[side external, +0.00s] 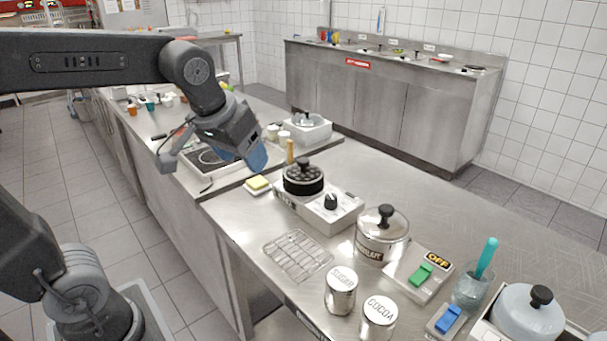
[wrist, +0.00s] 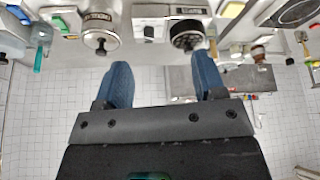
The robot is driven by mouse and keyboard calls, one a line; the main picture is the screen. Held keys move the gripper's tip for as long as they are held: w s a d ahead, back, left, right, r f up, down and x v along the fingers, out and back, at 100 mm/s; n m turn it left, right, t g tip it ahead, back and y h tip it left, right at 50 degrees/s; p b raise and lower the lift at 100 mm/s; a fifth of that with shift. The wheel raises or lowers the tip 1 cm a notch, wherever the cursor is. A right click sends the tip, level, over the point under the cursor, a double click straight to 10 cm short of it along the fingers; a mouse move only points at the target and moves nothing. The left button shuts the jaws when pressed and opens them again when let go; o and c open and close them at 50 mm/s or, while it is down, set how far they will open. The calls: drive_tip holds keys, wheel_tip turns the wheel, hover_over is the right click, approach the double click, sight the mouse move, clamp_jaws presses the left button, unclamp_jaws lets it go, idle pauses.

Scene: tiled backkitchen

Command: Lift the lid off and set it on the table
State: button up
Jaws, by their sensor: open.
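A steel canister (side external: 381,240) with a domed steel lid (side external: 386,219) and black knob stands on the steel table, its lid seated on top. It also shows in the wrist view (wrist: 98,28). A black round pan (side external: 303,180) with a dark knobbed top sits on a white hot plate (side external: 342,212). A pale pot (side external: 527,318) with a black-knobbed lid (side external: 540,297) stands at the lower right. My gripper (side external: 256,160) is open and empty, in the air behind and left of the hot plate. Its blue fingers show apart in the wrist view (wrist: 163,66).
Tins marked sugar (side external: 341,291) and cocoa (side external: 378,319) stand in front of the canister. A wire rack (side external: 297,255) lies left of them. A green switch box (side external: 419,275), a blue switch (side external: 447,320) and a glass (side external: 471,292) are at right. Bare table lies behind the canister.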

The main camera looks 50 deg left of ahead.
drive_tip(key=w+a+n+y, duration=0.1)
drive_tip(key=w+a+n, duration=0.25)
drive_tip(key=w, duration=0.85)
drive_tip(key=n+g+y, duration=0.1)
drive_tip(key=n+g, duration=0.1)
drive_tip(key=n, duration=0.1)
approach(303, 160)
drive_tip(key=x, duration=0.4)
drive_tip(key=shift+w+a, duration=0.15)
drive_tip(key=shift+a, duration=0.05)
drive_tip(key=shift+d+x, duration=0.2)
drive_tip(key=shift+x, duration=2.85)
drive_tip(key=shift+c, duration=0.2)
drive_tip(key=c, duration=1.1)
